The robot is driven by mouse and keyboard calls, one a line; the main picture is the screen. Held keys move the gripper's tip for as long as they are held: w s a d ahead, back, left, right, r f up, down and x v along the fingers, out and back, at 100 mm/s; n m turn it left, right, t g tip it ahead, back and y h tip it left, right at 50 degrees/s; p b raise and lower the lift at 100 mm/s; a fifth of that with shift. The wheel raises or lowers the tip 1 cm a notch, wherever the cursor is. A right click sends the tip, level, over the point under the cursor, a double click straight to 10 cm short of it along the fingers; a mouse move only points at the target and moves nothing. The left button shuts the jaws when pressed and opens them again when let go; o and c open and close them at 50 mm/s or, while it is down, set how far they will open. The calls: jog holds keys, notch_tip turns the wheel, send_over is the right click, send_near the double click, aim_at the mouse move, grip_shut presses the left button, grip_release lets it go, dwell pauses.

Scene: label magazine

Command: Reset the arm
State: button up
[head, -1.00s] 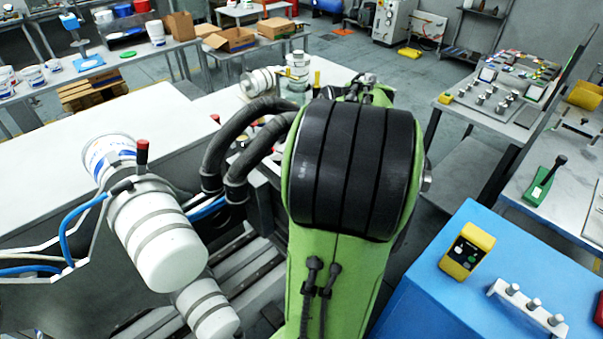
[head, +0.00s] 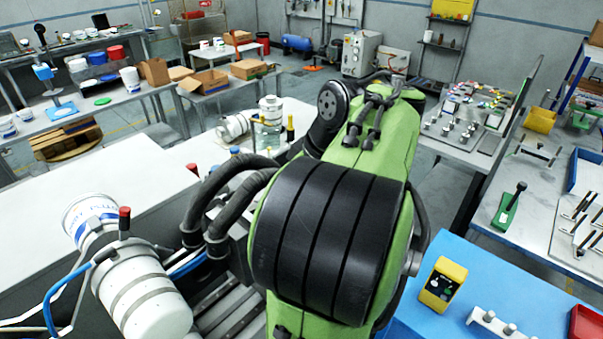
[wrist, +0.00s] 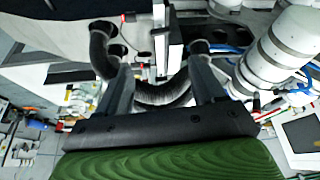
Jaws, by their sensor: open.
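My gripper (wrist: 163,78) shows in the wrist view with two dark fingers spread wide apart. It is open, and I see nothing held between the fingers. Behind the fingers a black ribbed hose (wrist: 165,95) curves across. In the head view my green arm with its black joint cover fills the middle and reaches away from me. The gripper itself is hidden there behind the arm.
A blue cabinet (head: 400,318) with a yellow control box (head: 442,284) is at right. A white surface (head: 125,175) lies left. Grey floor shows beyond.

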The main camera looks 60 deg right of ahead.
jog(key=shift+s+r, duration=0.3)
jog(key=shift+r, duration=0.3)
jog(key=shift+f, duration=0.1)
jog(key=shift+w+a, duration=0.1)
jog(key=shift+w, duration=0.05)
jog(key=w+a+f+b, duration=0.2)
jog(key=w+a, duration=0.2)
jog(key=a, duration=0.4)
jog(key=w+a+f+b, duration=0.2)
jog(key=w+a, duration=0.1)
jog(key=a, duration=0.4)
jog(key=s+a+f+b, duration=0.1)
jog(key=s+a+f, duration=0.2)
jog(key=a+f, duration=0.1)
jog(key=s+a+f+t+b, duration=0.1)
jog(key=s+a+f+b, duration=0.1)
jog(key=a, duration=0.5)
notch_tip(320, 180, down, 3)
jog(key=shift+s+a+r+n, duration=0.15)
jog(key=shift+s+n, duration=0.25)
jog(key=shift+s, duration=0.3)
